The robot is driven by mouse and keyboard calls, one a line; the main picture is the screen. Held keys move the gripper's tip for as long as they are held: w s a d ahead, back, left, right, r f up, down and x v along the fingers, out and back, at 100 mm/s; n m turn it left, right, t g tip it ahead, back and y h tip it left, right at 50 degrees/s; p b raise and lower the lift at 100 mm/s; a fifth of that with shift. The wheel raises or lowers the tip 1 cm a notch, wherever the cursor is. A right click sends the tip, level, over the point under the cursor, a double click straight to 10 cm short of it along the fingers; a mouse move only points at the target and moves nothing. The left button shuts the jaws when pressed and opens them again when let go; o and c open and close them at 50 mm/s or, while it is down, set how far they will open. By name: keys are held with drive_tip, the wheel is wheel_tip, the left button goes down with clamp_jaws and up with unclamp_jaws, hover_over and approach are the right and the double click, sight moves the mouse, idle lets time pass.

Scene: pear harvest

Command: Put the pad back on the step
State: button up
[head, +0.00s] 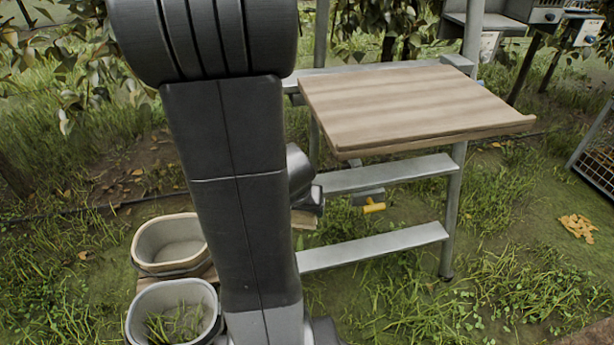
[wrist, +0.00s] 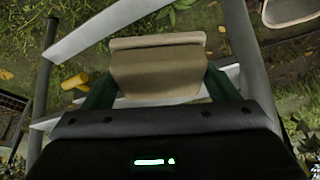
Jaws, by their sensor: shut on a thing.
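The pad (wrist: 158,72) is a tan block with a paler lip along one edge. My gripper (wrist: 160,84) is shut on it, with a dark green finger at each side. In the head view a small tan piece of the pad (head: 304,219) shows beside my arm, and the rest is hidden. The step stand has grey metal treads; the middle tread (head: 390,174) and the low tread (head: 375,246) show. In the wrist view a pale tread (wrist: 120,22) crosses beyond the pad, and another lies behind it. I cannot tell whether the pad touches a tread.
A wooden board (head: 410,100) lies on top of the stand. A yellow-handled thing (head: 374,207) is at the middle tread. Two pale buckets (head: 172,243) (head: 175,310) stand at lower left. A dark crate (head: 597,165) is at the right edge. Grass is open at lower right.

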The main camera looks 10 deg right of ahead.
drive_tip(key=w+d+p, duration=0.1)
drive_tip(key=w, duration=0.2)
drive_tip(key=w+d+p, duration=0.1)
drive_tip(key=w, duration=0.2)
drive_tip(key=w+d+p, duration=0.1)
drive_tip(key=w, duration=0.1)
drive_tip(key=shift+w+d, duration=0.2)
drive_tip(key=shift+w, duration=0.2)
drive_tip(key=w, duration=0.1)
drive_tip(key=w+d+p, duration=0.1)
drive_tip(key=w, duration=0.1)
drive_tip(key=shift+w+d, duration=0.15)
drive_tip(key=shift+w, duration=0.1)
drive_tip(key=shift+s+f+b, duration=0.1)
drive_tip(key=shift+f+b, duration=0.35)
drive_tip(key=shift+f, duration=0.35)
drive_tip(key=shift+f, duration=0.15)
drive_tip(key=o, duration=0.9)
